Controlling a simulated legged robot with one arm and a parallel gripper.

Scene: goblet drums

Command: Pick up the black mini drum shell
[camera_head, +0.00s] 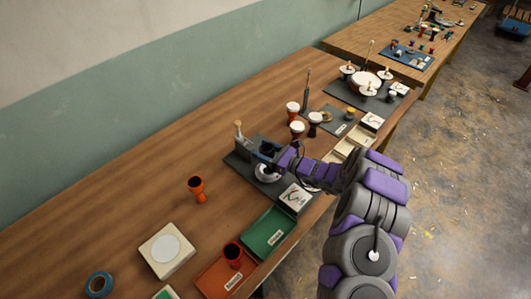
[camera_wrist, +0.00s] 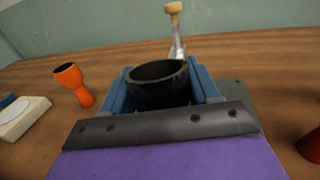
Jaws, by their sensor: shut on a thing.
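My gripper (camera_head: 274,161) is shut on the shell at the fixture. A dark finger bar of it (camera_wrist: 165,127) crosses the front of the wrist view and hides the shell's lower part.
An orange drum shell (camera_head: 196,188) stands on the open table to the left. A red one (camera_head: 233,252) stands in an orange tray (camera_head: 213,285), beside a green tray (camera_head: 266,235). More drums (camera_head: 296,128) stand beyond the fixture. A lever with a wooden knob (camera_wrist: 174,8) rises behind the shell.

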